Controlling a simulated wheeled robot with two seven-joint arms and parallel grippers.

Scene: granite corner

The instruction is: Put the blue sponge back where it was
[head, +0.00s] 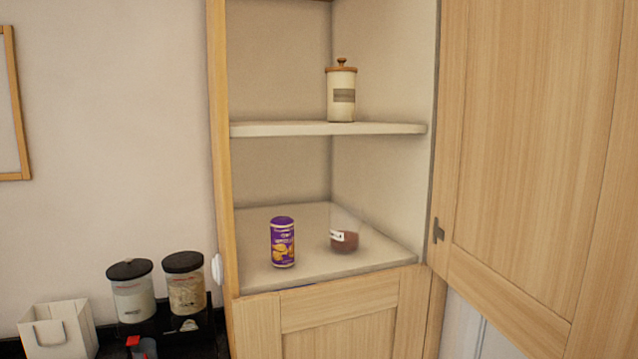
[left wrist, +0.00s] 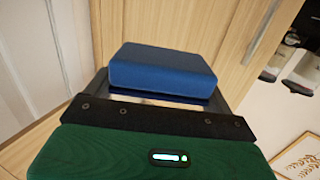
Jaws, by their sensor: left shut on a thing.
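The blue sponge (left wrist: 160,72) shows in the left wrist view, held at the end of my left gripper (left wrist: 158,92). The gripper is shut on it, and the finger ends are partly hidden behind the sponge. Pale wood panels lie behind the sponge in that view. Neither the sponge nor either gripper shows in the head view. My right gripper is in neither view.
An open cupboard has a lower shelf (head: 300,277) with a purple can (head: 282,243) and a brown bowl (head: 344,241). Its upper shelf (head: 270,129) holds a lidded canister (head: 342,95). The cupboard door (head: 540,130) stands open at right. Two jars (head: 132,295) (head: 185,288) and a white bag (head: 60,328) stand lower left.

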